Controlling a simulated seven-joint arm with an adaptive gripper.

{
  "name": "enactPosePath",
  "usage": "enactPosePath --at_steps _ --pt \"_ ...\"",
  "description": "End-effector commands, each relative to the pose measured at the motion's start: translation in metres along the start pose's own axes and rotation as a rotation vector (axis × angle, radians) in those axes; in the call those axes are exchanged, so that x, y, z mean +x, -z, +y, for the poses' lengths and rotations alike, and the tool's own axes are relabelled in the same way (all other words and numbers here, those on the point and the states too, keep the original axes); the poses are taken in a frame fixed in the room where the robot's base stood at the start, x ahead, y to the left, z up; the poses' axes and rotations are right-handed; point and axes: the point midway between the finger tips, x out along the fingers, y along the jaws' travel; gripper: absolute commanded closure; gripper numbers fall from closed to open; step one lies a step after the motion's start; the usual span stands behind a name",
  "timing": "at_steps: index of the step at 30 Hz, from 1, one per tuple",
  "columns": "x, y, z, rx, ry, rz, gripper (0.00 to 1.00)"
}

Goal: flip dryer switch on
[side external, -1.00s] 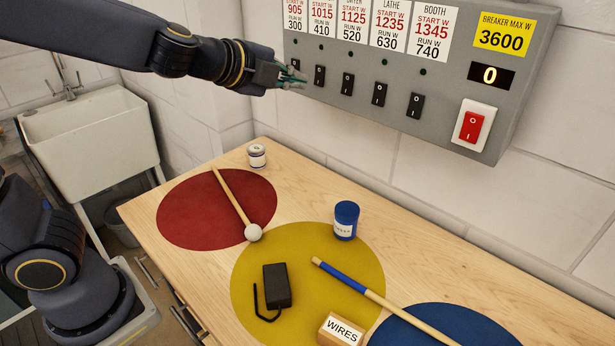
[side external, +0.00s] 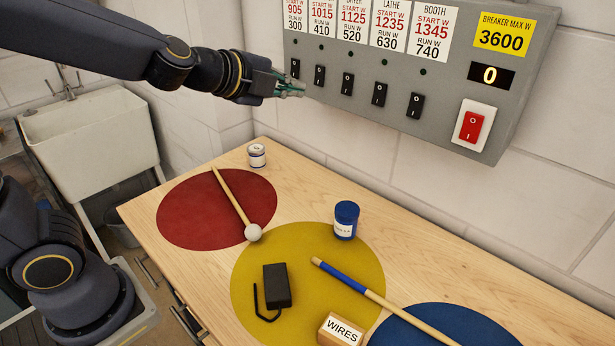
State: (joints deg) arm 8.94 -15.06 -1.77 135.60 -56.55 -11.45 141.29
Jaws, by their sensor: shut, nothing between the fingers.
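The grey switch panel (side external: 455,110) hangs on the wall with a row of several black rocker switches. The third label (side external: 353,20), its heading partly cut off at the top edge, reads like "dryer", with start 1125 and run 520. The black dryer switch (side external: 347,84) sits below it. My gripper (side external: 301,88) is shut and empty, pointing right, below the leftmost switches and left of the dryer switch. Whether its fingertips touch the panel cannot be told.
A red main switch (side external: 471,126) and a display (side external: 490,75) reading 0 are at the panel's right. Below, the wooden bench (side external: 440,250) holds a mallet (side external: 232,197), a blue jar (side external: 346,220), a black adapter (side external: 277,286), a stick (side external: 380,298) and a wires block (side external: 340,330).

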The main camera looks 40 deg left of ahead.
Motion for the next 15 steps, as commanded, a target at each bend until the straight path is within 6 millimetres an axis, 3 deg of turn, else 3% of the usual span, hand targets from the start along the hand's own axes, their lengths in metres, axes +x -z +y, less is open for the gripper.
enactPosePath --at_steps 8,15 --pt "0.021 0.001 0.001 0.001 -0.004 0.002 1.0" --pt "0.068 0.0 0.001 0.005 -0.004 -0.002 1.0"
